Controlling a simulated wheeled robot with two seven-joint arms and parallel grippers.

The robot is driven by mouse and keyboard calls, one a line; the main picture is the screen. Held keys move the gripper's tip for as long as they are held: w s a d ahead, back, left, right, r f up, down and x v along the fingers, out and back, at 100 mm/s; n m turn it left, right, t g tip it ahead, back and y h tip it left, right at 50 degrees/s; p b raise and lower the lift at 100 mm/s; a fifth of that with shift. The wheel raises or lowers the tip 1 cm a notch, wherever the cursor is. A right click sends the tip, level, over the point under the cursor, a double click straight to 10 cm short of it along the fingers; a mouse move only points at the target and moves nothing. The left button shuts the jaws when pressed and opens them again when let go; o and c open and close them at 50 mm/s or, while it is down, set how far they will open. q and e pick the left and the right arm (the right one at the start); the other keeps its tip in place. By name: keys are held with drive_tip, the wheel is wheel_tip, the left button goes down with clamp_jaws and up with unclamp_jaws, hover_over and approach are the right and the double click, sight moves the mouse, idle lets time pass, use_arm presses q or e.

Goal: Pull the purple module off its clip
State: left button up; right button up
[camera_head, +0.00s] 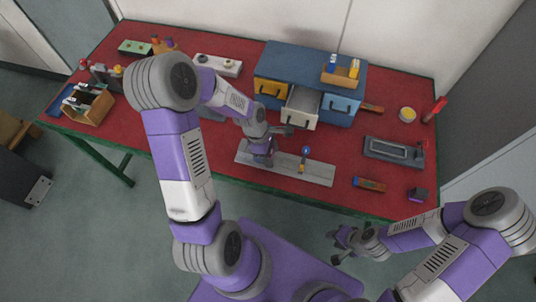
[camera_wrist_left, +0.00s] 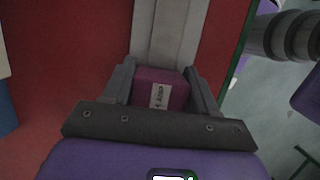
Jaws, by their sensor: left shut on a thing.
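The purple module (camera_wrist_left: 160,92), a dark magenta block with a white printed label, sits between the two fingers of my left gripper (camera_wrist_left: 161,88) in the left wrist view. The gripper is shut on it. The grey rail (camera_wrist_left: 170,35) runs away beyond the module. In the head view my left gripper (camera_head: 262,158) is low over the left part of the grey rail plate (camera_head: 318,174); the arm and gripper largely hide the module and its clip there. My right gripper (camera_head: 335,247) is open and empty, off the table's front edge.
A blue drawer cabinet (camera_head: 285,57) with one grey drawer pulled out stands behind the rail. A small blue-and-yellow part (camera_head: 304,158) stands on the rail.

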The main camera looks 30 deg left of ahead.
use_arm(q)
drive_tip(key=shift+w+r, duration=0.1)
drive_tip(key=shift+r, duration=0.2)
drive_tip(key=shift+s+r, duration=0.1)
drive_tip(key=shift+s, duration=0.1)
drive_tip(key=shift+w, duration=0.1)
idle(0.3)
drive_tip(key=shift+r+p, duration=2.8)
drive_tip(key=shift+r, duration=0.15)
drive_tip(key=shift+f, duration=0.1)
